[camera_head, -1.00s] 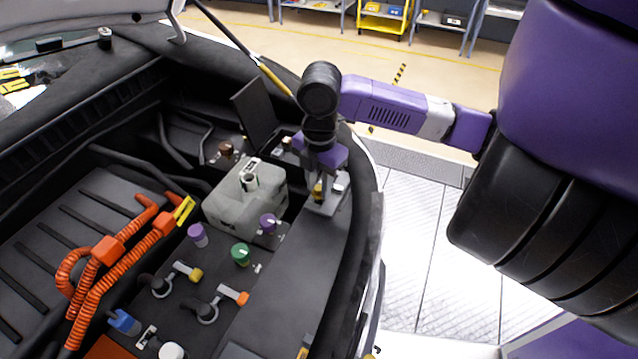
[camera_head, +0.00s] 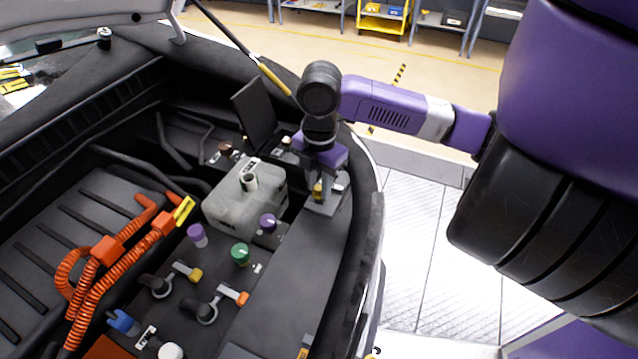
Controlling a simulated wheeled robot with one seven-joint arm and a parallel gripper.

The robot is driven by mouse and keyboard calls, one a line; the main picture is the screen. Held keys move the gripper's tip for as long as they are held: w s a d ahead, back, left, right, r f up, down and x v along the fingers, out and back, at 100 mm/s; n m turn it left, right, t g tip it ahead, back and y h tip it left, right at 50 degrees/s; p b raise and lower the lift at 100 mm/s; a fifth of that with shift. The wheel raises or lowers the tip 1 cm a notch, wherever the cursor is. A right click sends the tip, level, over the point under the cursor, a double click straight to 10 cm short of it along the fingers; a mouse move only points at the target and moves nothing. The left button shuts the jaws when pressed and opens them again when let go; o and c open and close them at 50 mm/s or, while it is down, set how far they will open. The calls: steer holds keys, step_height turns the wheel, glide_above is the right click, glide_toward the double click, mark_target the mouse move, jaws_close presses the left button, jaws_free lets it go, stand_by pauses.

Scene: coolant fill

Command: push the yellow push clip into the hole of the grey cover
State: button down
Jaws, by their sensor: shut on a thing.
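My gripper (camera_head: 318,190) points down over the far right side of the engine bay. It is shut on the yellow push clip (camera_head: 318,190), of which only a small yellow part shows between the fingers. The clip is at or just above the grey cover (camera_head: 327,207), a small plate at the end of the dark front panel. The hole of the cover is hidden by the gripper and the clip. I cannot tell how deep the clip sits.
A grey-white reservoir (camera_head: 240,205) with an open neck stands left of my gripper. A black upright flap (camera_head: 256,112) stands behind it. Purple (camera_head: 268,221) and green (camera_head: 240,253) caps and orange cables (camera_head: 110,250) lie nearer. The dark front panel (camera_head: 285,285) is mostly clear.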

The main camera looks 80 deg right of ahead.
mark_target(319, 187)
steer(key=shift+f+b, duration=0.65)
steer(key=shift+f, duration=0.1)
steer(key=c, duration=1)
jaws_free()
steer(key=shift+r, duration=3.95)
